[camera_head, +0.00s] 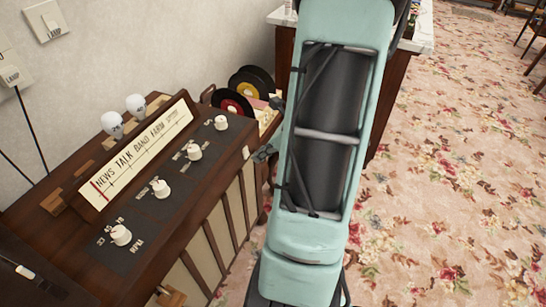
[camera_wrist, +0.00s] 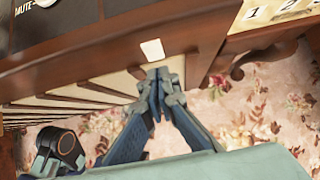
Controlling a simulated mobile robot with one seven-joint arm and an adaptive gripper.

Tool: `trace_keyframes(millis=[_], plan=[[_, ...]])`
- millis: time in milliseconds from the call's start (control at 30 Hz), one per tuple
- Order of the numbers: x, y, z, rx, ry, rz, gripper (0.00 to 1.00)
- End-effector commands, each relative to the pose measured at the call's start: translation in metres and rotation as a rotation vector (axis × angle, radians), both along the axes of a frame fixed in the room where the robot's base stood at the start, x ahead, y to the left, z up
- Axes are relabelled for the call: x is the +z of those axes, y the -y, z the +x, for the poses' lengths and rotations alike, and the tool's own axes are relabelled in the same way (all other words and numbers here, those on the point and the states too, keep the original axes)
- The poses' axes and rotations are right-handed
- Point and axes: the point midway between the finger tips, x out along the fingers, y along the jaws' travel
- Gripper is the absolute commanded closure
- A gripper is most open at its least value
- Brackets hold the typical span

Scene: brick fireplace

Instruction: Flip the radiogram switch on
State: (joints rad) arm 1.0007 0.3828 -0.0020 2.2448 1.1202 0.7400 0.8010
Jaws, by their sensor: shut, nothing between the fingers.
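The radiogram (camera_head: 215,235) is a dark wooden cabinet at the left of the head view, with a lettered dial and several white knobs on top. A small white rectangular piece (camera_head: 246,152), which may be the switch, sits on the upper front face near the far end. It also shows in the wrist view (camera_wrist: 152,50). My gripper (camera_head: 262,154) is beside it; in the wrist view the shut, empty fingertips (camera_wrist: 160,74) are just below the white piece. I cannot tell whether they touch it, or which way it is set.
Records (camera_head: 232,102) stand behind the radiogram's far end. A wall switch labelled lamp (camera_head: 47,20) is at the upper left. A wooden desk with a pale top (camera_head: 424,32) stands behind my arm. Open floral carpet (camera_head: 450,170) lies to the right.

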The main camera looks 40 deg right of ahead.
Motion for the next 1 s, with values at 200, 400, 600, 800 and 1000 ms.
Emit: trace_keyframes(millis=[200, 400, 600, 800, 1000], plan=[[-0.001, -0.005, 0.012, -0.001, 0.000, -0.001, 1.00], [-0.001, -0.005, 0.013, -0.001, 0.000, -0.001, 1.00], [-0.002, -0.006, 0.014, 0.000, 0.000, 0.000, 1.00], [-0.003, -0.007, 0.017, -0.001, 0.000, 0.000, 1.00], [-0.001, -0.007, 0.017, 0.000, 0.001, 0.000, 1.00]])
